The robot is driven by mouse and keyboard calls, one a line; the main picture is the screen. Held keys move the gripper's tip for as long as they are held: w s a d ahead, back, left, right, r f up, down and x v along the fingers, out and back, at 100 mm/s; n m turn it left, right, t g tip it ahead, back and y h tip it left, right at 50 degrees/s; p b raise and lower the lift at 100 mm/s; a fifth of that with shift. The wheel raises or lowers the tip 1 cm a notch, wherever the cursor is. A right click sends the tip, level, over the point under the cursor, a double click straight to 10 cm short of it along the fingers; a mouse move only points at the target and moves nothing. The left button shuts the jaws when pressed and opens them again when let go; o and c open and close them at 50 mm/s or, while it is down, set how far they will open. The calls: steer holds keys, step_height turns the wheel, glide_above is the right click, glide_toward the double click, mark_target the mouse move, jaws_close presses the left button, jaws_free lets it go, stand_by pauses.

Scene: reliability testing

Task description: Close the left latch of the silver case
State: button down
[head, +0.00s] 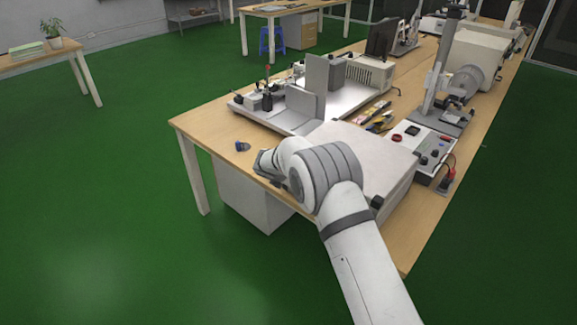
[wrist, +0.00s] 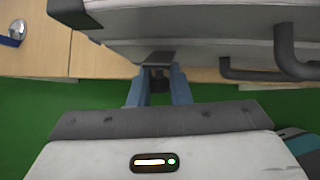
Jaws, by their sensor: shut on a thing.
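The silver case (head: 372,150) lies flat near the front corner of the wooden bench, with its lid closed. In the wrist view the case front (wrist: 190,50) fills the top. A dark latch (wrist: 155,57) stands out from that front, left of the dark case handle (wrist: 285,62). My gripper (wrist: 158,78) has its two blue fingers on either side of the latch's lower part, shut on it. Whether the latch is fully seated cannot be told. In the head view my arm hides the latch, the fingers and much of the case front.
A small blue and silver object (head: 242,146) lies on the bench left of my wrist. A metal instrument plate (head: 300,110) is behind the case. A control box (head: 420,145) stands at its right. Green floor is free in front of the bench (head: 215,125).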

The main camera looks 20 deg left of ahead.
steer(key=g+p, duration=0.1)
steer(key=p, duration=0.1)
steer(key=r+p, duration=0.1)
steer(key=p, duration=0.2)
steer(key=shift+w+r+g+y, duration=0.2)
steer(key=shift+r+g+y, duration=0.1)
steer(key=shift+g, duration=0.1)
steer(key=shift+w+d+g+p, duration=0.1)
steer(key=shift+g+p, duration=0.4)
steer(key=shift+p, duration=0.4)
steer(key=shift+w+d+g+y+p, duration=0.1)
steer(key=shift+w+g+y+p, duration=0.2)
steer(key=shift+g+y+p, duration=0.6)
steer(key=shift+g+b, duration=0.3)
steer(key=shift+g, duration=0.1)
steer(key=c, duration=1.4)
jaws_free()
steer(key=shift+c, duration=0.2)
steer(key=a+b+v, duration=0.1)
steer(key=b+v, duration=0.1)
steer(key=v, duration=0.5)
steer(key=shift+d+r, duration=0.35)
steer(key=shift+d, duration=0.15)
